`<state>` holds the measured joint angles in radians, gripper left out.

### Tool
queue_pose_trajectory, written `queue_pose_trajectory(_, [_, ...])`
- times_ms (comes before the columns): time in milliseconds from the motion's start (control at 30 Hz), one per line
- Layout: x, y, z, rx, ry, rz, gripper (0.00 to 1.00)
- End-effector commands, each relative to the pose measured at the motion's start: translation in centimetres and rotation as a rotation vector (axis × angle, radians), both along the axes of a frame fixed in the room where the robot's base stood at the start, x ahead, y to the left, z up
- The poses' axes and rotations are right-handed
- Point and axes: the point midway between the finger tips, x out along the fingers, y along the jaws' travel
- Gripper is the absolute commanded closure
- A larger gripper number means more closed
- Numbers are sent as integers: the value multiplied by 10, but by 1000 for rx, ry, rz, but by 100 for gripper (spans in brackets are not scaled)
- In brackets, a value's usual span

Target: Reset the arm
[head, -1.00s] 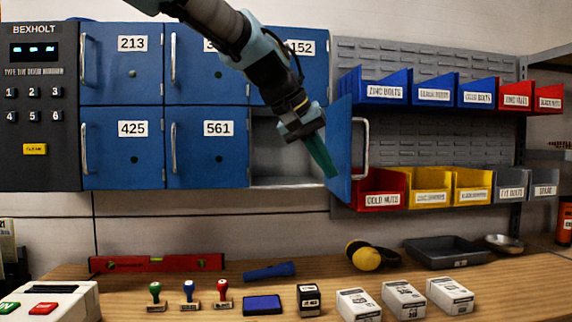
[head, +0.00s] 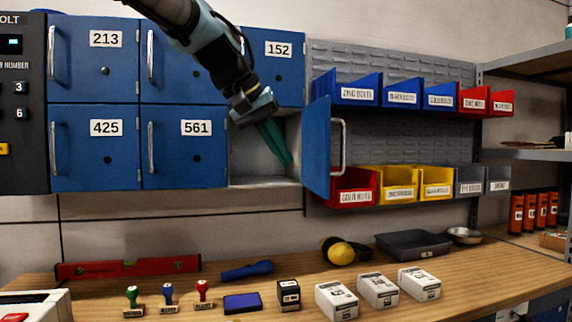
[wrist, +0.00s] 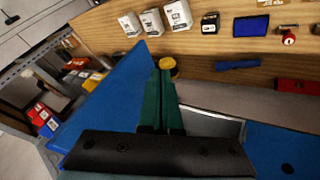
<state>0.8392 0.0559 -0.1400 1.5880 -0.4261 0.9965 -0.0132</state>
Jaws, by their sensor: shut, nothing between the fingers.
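My gripper (head: 275,143) has green fingers that are shut with nothing between them. In the head view it points down and to the right, in front of the open locker compartment (head: 258,168) at the lower right of the blue lockers. The compartment's blue door (head: 317,150) stands swung out to the right of my fingers. In the wrist view the green fingers (wrist: 160,102) lie together beside the blue door panel (wrist: 105,100). I cannot tell whether they touch it. The part of the compartment behind my gripper is hidden.
Closed blue lockers (head: 95,150) fill the wall to the left. Bins (head: 355,190) hang on the grey panel to the right. The wooden bench (head: 215,285) below holds stamps, white boxes (head: 336,300), a red level (head: 128,268) and a dark tray (head: 412,246).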

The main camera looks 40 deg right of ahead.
Motion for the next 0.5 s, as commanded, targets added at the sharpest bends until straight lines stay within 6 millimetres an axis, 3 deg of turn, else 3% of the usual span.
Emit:
queue_pose_trajectory(300, [-4,29,39,-4,-4,1,100])
queue_pose_trajectory(500, [-6,40,54,-2,-1,0,100])
